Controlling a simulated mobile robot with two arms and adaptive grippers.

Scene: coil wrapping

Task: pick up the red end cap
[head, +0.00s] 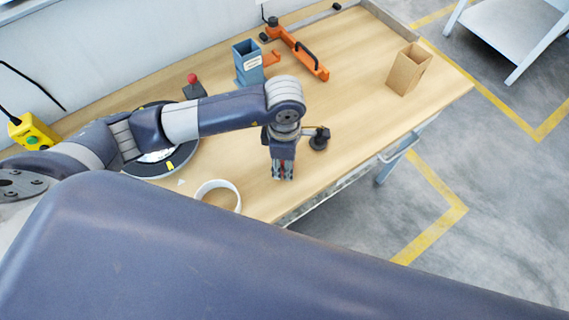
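My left gripper (283,172) points straight down over the front part of the wooden table. Its fingers look close together, and small red patches show at them. I cannot tell whether these are finger parts or a held red end cap. A small red piece with a rounded top (192,78) stands above a grey block behind my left arm. I cannot tell whether it is the end cap. My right gripper is not in view; a large dark arm link of mine fills the foreground.
A white ring (234,188) lies at the table's (345,110) front edge. A dark turntable (140,169) is partly hidden by my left arm. A black knob-like piece (319,139) stands beside the gripper. A blue holder (247,62), an orange tool (300,55) and a cardboard box (408,69) stand farther back.

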